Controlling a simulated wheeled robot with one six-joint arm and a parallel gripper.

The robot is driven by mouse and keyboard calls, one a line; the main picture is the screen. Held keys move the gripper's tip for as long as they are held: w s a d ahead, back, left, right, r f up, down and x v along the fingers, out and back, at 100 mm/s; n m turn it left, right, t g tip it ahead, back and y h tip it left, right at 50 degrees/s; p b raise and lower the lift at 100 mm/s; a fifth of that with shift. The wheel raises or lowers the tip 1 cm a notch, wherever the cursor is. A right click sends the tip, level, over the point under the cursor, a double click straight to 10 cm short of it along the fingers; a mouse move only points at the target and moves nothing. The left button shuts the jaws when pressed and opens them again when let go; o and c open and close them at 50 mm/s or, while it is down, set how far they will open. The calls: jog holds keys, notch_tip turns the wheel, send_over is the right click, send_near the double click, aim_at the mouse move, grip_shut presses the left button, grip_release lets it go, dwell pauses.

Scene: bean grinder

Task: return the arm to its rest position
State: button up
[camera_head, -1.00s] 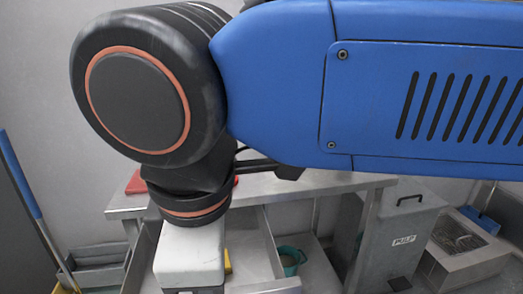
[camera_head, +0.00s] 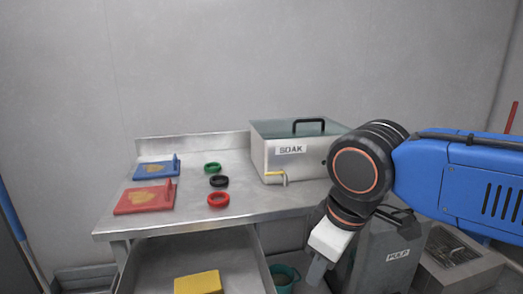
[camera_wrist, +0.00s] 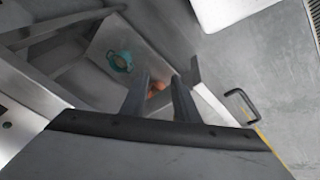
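My blue arm reaches in from the right in the head view, with its dark wrist joint in front of the counter's right side. My gripper (camera_head: 316,270) hangs below the wrist on a pale housing, to the right of the open drawer. In the wrist view its two dark fingers (camera_wrist: 160,82) stand apart with a gap between them, so it is open. A small orange-red thing shows in that gap; I cannot tell what it is, but it looks to lie beyond the fingers.
A steel counter (camera_head: 130,224) holds a SOAK box (camera_head: 290,160), blue and red boards (camera_head: 143,200), and green, black and red rings (camera_head: 218,199). Its open drawer (camera_head: 245,262) contains a yellow block (camera_head: 198,283). A teal pot (camera_head: 284,277) and PULP bin (camera_head: 392,255) stand lower right.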

jog(key=d+f+m+t, duration=0.1)
jog(key=d+f+m, duration=0.4)
jog(key=d, duration=0.4)
jog(key=s+d+f+m+t+h, duration=0.1)
jog(key=d+f+m, duration=0.4)
jog(key=d, duration=0.3)
jog(key=shift+s+d+f, duration=0.15)
jog(key=shift+s+d, duration=0.15)
jog(key=shift+d, duration=0.05)
